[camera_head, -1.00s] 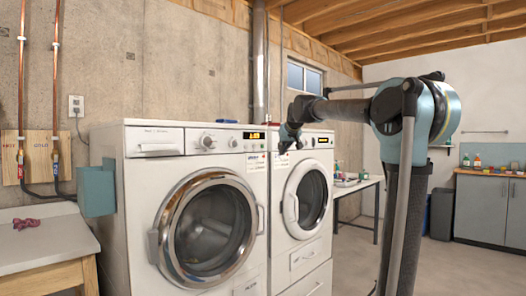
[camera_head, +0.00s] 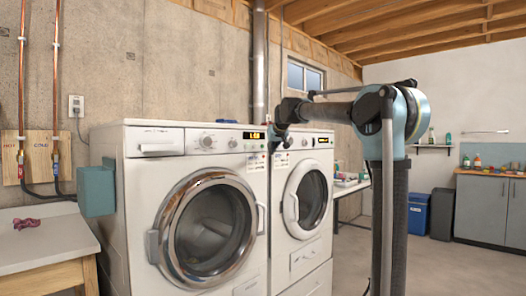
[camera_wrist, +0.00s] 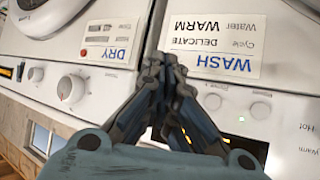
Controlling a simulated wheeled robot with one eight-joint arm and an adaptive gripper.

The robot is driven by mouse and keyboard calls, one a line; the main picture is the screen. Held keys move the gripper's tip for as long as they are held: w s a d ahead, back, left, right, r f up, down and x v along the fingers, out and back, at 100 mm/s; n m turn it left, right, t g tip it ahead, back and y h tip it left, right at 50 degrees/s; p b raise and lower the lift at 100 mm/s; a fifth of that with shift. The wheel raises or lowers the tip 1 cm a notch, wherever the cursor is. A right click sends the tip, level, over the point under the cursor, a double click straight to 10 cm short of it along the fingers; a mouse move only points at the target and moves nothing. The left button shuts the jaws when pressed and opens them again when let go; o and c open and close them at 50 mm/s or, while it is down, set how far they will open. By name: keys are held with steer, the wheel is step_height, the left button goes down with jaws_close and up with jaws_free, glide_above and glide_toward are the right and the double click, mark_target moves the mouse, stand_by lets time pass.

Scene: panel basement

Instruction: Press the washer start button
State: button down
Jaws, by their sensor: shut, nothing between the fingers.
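The washer (camera_head: 140,215) is the white front-loader on the left, with a knob (camera_head: 206,142), a small round control (camera_head: 233,144) and a lit display (camera_head: 254,135) on its panel. My gripper (camera_head: 271,149) is at the panel's right end, near the seam with the dryer. In the wrist view my gripper (camera_wrist: 162,62) is shut and empty, its tips beside the WASH label (camera_wrist: 214,40). A small round control (camera_wrist: 212,102) and a larger one (camera_wrist: 260,110) show right of the fingers. Which is the start button is unclear; contact cannot be told.
The dryer (camera_head: 284,250) stands close against the washer's right; its DRY label (camera_wrist: 106,40) and knob (camera_wrist: 70,88) show in the wrist view. A wooden table (camera_head: 45,245) is at left. A blue bin (camera_head: 418,212) and grey cabinet (camera_head: 482,210) are at right.

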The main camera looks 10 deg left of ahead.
mark_target(262, 146)
steer(key=shift+w+a, duration=0.6)
steer(key=shift+a, duration=0.2)
steer(key=shift+w+a, duration=0.15)
steer(key=shift+a, duration=0.05)
stand_by(0.9)
steer(key=shift+a+r, duration=0.1)
